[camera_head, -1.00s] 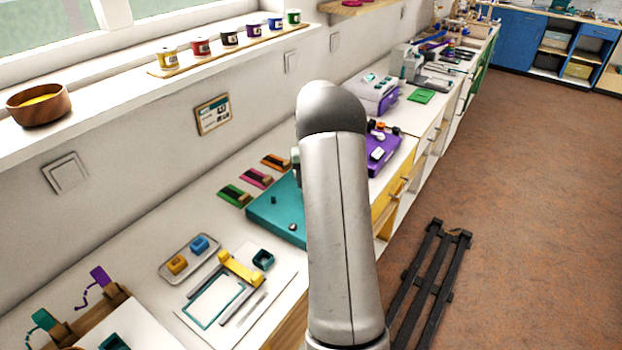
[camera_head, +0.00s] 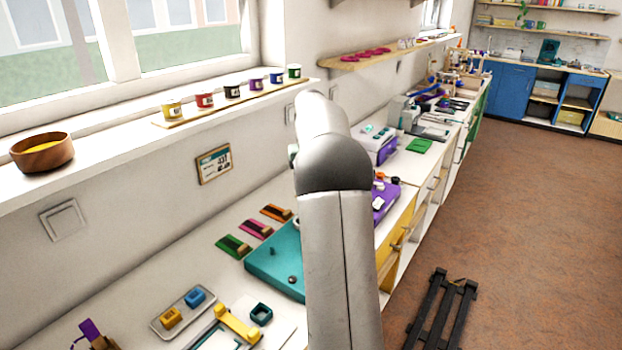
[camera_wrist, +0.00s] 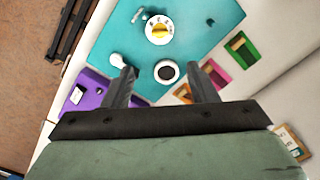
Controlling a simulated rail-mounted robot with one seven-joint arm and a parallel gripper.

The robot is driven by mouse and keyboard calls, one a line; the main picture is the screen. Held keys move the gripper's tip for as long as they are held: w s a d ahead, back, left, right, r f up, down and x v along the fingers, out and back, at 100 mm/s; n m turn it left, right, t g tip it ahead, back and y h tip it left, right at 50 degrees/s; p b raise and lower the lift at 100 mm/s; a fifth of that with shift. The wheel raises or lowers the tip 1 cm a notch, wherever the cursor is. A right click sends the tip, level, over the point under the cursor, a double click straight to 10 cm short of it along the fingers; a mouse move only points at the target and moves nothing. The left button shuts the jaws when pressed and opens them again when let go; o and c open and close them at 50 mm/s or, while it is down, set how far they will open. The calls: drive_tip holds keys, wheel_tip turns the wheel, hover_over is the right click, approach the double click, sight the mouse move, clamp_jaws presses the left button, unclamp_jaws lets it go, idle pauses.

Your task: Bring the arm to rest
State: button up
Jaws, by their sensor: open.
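My gripper (camera_wrist: 162,80) is open in the wrist view, its two dark fingers apart with nothing held between them. Past the fingers is a teal board (camera_wrist: 121,44), with a white and yellow dial (camera_wrist: 159,30) and a dark round piece with a pale rim (camera_wrist: 166,72) on it. I cannot tell the exact gap between fingertips and board. In the head view my grey arm stands in the middle and hides my gripper and part of the teal board (camera_head: 268,262).
Green (camera_head: 233,246), pink (camera_head: 256,229) and orange (camera_head: 276,212) holders lie beside the teal board. A purple board (camera_head: 385,204) sits beyond it. A tray (camera_head: 168,325) with blue and yellow blocks lies nearer. A dark rail (camera_head: 436,310) runs along the open floor at right.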

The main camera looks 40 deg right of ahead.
drive_tip(key=shift+r, duration=0.75)
drive_tip(key=s+a+n, duration=0.1)
drive_tip(key=s+a, duration=0.3)
drive_tip(key=a, duration=0.6)
drive_tip(key=s+a+n, duration=0.1)
drive_tip(key=s+a, duration=0.3)
drive_tip(key=a, duration=0.5)
drive_tip(key=s+a+f+n, duration=0.2)
drive_tip(key=s+a+f, duration=0.2)
drive_tip(key=s+a, duration=0.3)
drive_tip(key=s+a+f+n, duration=0.1)
drive_tip(key=s+a+f, duration=0.4)
drive_tip(key=s, duration=0.8)
drive_tip(key=shift+s+a+n, duration=0.35)
drive_tip(key=shift+a+n, duration=0.05)
drive_tip(key=shift+a, duration=0.85)
